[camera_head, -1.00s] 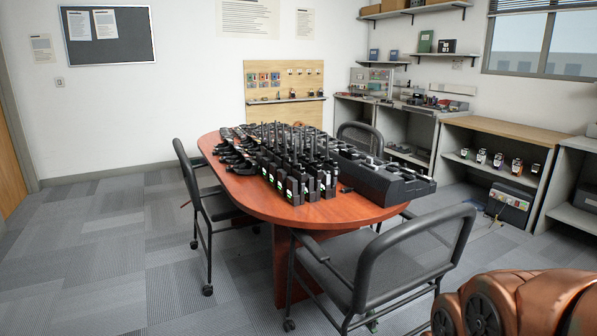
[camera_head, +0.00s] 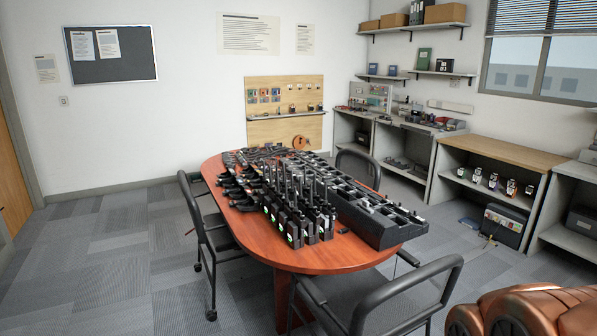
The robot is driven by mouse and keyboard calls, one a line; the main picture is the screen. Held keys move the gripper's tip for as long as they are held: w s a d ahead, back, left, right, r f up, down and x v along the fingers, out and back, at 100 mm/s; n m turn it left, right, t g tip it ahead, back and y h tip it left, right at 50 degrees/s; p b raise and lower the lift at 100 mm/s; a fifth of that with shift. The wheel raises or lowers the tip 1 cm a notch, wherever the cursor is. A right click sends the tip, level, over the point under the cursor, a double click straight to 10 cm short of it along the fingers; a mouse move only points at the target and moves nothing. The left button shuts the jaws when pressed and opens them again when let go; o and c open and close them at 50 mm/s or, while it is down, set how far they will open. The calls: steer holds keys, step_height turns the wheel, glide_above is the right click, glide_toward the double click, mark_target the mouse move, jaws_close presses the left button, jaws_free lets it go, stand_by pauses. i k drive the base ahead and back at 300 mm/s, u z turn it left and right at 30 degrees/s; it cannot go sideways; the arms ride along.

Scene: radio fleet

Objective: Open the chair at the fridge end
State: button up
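Three dark grey chairs stand around an oval reddish wooden table (camera_head: 320,258). The near chair (camera_head: 390,297) is at the table's front right, its backrest toward me and its lower part cut off by the frame's bottom edge. The left chair (camera_head: 196,213) stands at the table's left side, facing it. The far chair (camera_head: 357,157) is behind the table at the right, mostly hidden. No fridge shows, so I cannot tell which chair is at the fridge end. My gripper is not in view. My copper-coloured arm part (camera_head: 530,312) fills the bottom right corner.
Several black radios (camera_head: 290,212) and a long black charger bank (camera_head: 385,228) cover the tabletop. Open shelf units (camera_head: 500,155) line the right wall, with a black box (camera_head: 503,227) on the floor. Carpet (camera_head: 110,265) at the left is clear.

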mark_target(453, 263)
steer(key=u, duration=2.35)
steer(key=k, duration=1)
steer(key=z, duration=0.95)
steer(key=i, duration=0.5)
